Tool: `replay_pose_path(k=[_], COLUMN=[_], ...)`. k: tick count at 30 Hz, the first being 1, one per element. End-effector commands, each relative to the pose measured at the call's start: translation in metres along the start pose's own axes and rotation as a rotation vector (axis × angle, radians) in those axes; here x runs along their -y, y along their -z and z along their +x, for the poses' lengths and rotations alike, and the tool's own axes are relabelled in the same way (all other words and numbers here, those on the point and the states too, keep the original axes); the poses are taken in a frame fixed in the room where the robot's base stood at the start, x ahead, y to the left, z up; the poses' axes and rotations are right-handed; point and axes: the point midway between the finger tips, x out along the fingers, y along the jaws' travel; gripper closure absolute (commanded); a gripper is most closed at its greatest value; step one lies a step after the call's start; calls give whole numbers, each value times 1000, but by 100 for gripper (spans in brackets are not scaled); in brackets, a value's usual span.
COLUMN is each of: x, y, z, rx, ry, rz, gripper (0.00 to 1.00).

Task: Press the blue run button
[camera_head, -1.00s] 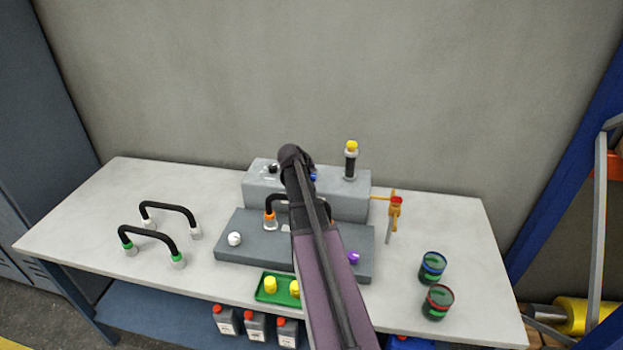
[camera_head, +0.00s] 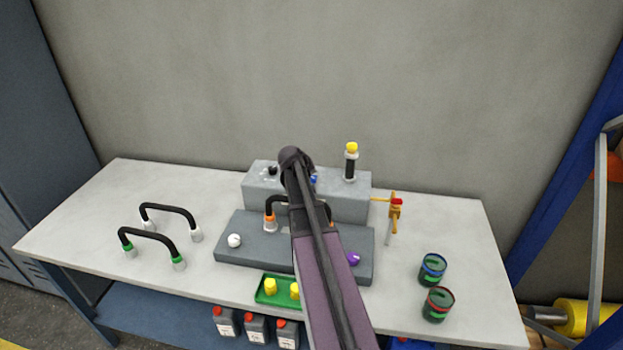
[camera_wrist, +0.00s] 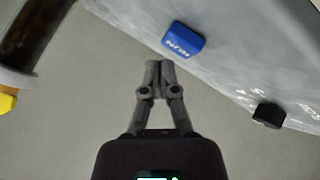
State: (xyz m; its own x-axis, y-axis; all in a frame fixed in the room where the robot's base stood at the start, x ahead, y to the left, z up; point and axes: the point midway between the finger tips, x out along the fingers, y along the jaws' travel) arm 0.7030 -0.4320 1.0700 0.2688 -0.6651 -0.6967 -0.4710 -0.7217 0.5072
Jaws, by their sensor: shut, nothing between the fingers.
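In the head view only a small blue bit of the button (camera_head: 314,180) shows beside my arm. My gripper (camera_wrist: 160,66) is shut and empty. Its fingertips appear just below and left of the button in the wrist view, with a small gap in the picture. I cannot tell whether they touch it. In the head view my arm hides the gripper's fingers and part of the grey box (camera_head: 345,205).
A black knob (camera_wrist: 268,115) is on the same box. An orange valve with a red part (camera_head: 396,208) is at the box's right side. A hose with orange ends (camera_head: 271,222) is on the lower grey block.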

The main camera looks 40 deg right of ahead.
Motion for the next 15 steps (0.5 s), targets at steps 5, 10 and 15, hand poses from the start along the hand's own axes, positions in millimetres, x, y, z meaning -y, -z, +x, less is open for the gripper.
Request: replay_pose_path(k=[5,10,15], x=[0,1,4], y=[0,-1,-3], z=[0,1,4], rx=[0,0,0], ry=[0,0,0], rz=[0,0,0], gripper=[100,100,100])
